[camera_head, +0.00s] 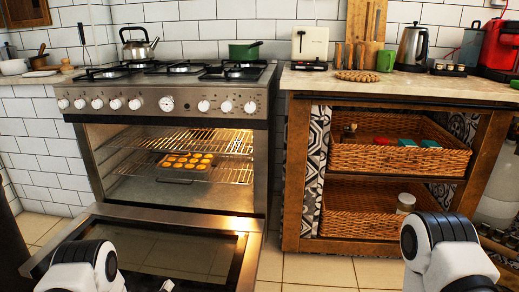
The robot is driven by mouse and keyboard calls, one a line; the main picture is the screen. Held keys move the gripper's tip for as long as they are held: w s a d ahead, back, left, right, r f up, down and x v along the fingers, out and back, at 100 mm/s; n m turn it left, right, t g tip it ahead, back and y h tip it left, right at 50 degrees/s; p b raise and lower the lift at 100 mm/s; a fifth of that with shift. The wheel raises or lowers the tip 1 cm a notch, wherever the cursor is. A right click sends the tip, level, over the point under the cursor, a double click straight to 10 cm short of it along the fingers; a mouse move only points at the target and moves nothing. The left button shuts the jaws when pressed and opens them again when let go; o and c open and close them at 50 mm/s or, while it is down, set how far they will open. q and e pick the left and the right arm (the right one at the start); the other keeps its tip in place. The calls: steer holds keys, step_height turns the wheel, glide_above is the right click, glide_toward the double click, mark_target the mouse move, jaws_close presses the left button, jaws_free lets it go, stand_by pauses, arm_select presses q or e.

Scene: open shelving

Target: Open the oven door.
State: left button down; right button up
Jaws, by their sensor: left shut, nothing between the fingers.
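The oven (170,160) is a steel range at the left, with a lit cavity and wire racks. Its door (180,255) is folded down in front, with a dark glass panel, and the cavity is open to view. My left arm comes in at the bottom left, overlapping the door's near left part in the picture. Only a small piece of my left gripper (167,286) shows at the bottom edge, shut and empty. I cannot tell whether it touches the door. My right arm shows at the bottom right; its gripper is out of view.
A muffin tray (186,166) sits on an oven rack. A steel kettle (138,44) and green pot (244,50) stand on the hob. Right of the oven, a wooden counter unit (295,170) holds wicker baskets (400,150). Tiled floor (320,270) is clear between the arms.

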arm_select(q)
steer(key=s+d+f+n+g, duration=0.3)
steer(key=s+d+n+g, duration=0.2)
steer(key=s+n, duration=0.25)
steer(key=s+f+n+g+y, duration=0.1)
steer(key=s+n+g, duration=1)
steer(key=s+n, duration=1.1)
steer(key=s+f, duration=0.1)
steer(key=s, duration=0.7)
steer(key=shift+s+d+g+y, duration=0.15)
steer(key=shift+d+g+y, duration=0.15)
steer(key=shift+g+y, duration=0.1)
steer(key=c, duration=1.8)
jaws_free()
steer(key=shift+n, duration=0.55)
step_height(320, 180, up, 38)
steer(key=p, duration=3.8)
steer(key=shift+r, duration=0.2)
steer(key=shift+c, duration=0.2)
steer(key=o, duration=0.5)
steer(key=shift+p, duration=0.3)
steer(key=shift+o, duration=1.4)
steer(key=shift+f, duration=0.15)
